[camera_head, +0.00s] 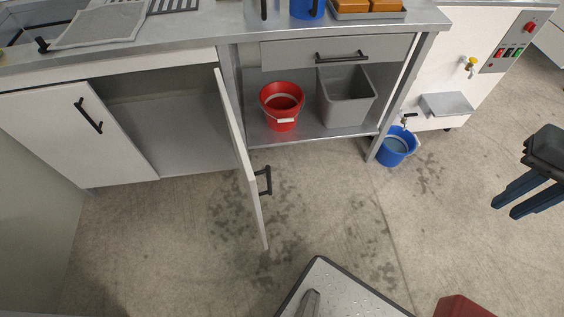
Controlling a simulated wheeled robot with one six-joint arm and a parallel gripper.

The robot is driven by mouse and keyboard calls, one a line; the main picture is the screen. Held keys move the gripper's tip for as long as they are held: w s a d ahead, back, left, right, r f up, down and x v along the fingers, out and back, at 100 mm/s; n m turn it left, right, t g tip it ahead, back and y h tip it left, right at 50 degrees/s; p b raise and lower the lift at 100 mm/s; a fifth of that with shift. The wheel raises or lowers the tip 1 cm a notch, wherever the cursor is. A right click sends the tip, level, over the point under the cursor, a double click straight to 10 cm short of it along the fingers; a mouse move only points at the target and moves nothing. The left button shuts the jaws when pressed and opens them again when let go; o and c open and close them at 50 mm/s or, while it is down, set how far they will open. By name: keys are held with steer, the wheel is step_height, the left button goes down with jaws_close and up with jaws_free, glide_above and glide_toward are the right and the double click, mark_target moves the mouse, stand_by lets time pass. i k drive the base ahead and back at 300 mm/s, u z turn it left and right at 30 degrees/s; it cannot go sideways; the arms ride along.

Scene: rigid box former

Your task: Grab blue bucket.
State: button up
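The blue bucket (392,158) stands upright on the floor, just right of the metal bench's front leg and in front of the white machine. It sits under a small tap. Its open top faces up and a pale handle shows at its right rim. My gripper (505,209) is at the right edge of the view, dark with two blue fingers. The fingers are apart with nothing between them. It is well to the right of the bucket and does not touch it.
A red bucket (281,112) and a grey bin (345,98) stand on the bench's lower shelf. An open cabinet door (243,165) juts out at left centre. The white machine (438,65) has a small shelf (447,105). The floor between bucket and gripper looks clear.

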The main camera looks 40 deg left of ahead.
mark_target(397, 145)
steer(key=z, duration=0.1)
steer(key=i, duration=1)
steer(key=z, duration=0.55)
